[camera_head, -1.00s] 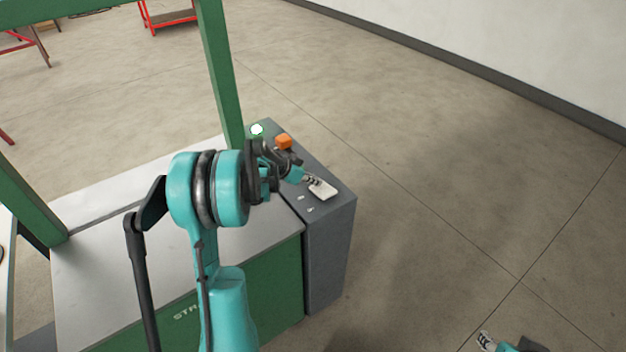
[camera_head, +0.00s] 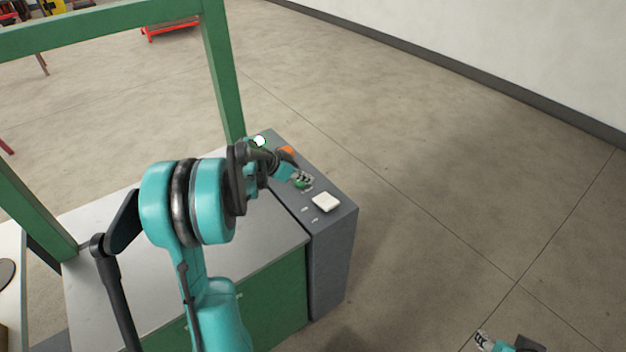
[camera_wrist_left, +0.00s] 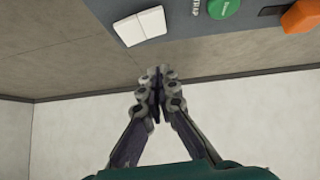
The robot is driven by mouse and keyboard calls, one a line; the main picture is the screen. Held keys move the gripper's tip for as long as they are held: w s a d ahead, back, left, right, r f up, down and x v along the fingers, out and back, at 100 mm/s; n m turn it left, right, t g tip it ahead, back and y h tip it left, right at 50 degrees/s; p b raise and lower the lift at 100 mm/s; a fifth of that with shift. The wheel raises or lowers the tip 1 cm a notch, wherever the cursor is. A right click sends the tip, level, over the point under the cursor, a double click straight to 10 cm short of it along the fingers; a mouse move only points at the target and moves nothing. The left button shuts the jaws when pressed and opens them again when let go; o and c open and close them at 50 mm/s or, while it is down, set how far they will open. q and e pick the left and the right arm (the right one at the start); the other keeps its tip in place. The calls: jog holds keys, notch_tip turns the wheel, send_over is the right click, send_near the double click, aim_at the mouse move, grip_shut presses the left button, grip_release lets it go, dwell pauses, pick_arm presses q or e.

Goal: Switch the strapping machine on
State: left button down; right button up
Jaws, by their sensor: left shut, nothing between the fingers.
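The strapping machine has a green frame and a grey top (camera_head: 115,262), with a grey control box (camera_head: 335,235) on its right side. On the box are a white rocker switch (camera_head: 326,202), a green button (camera_head: 300,183), an orange knob (camera_head: 287,151) and a pale lamp with a green rim (camera_head: 259,141). My left gripper (camera_head: 305,179) is shut and empty over the box, close to the green button. In the left wrist view its fingertips (camera_wrist_left: 158,74) are together, below the white rocker (camera_wrist_left: 141,27) in the picture. My right gripper (camera_head: 483,339) shows only partly at the bottom edge.
The green frame post (camera_head: 222,75) rises beside the control box, to the left of my left gripper. Open concrete floor (camera_head: 440,190) lies right of the machine, up to a white wall (camera_head: 530,55). A red stand (camera_head: 170,28) is far back.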

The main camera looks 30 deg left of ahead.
pick_arm(q)
jog(key=v, duration=0.3)
jog(key=shift+s+a+r+p, duration=0.15)
jog(key=shift+s+a+p, duration=0.05)
jog(key=shift+a+p, duration=0.15)
jog(key=s+d+r+n+g+y, duration=0.1)
jog(key=s+d+r, duration=0.1)
jog(key=s+d, duration=0.65)
jog(key=s+d+r+n+g+y, duration=0.1)
jog(key=s+d+r+n+y, duration=0.3)
jog(key=d, duration=0.7)
jog(key=s+d+f+t+h, duration=0.1)
jog(key=s+d+f, duration=0.2)
jog(key=s, duration=0.7)
jog(key=shift+d+f+m+b, duration=0.15)
jog(key=shift+d+m+b, duration=0.2)
jog(key=shift+d, duration=0.35)
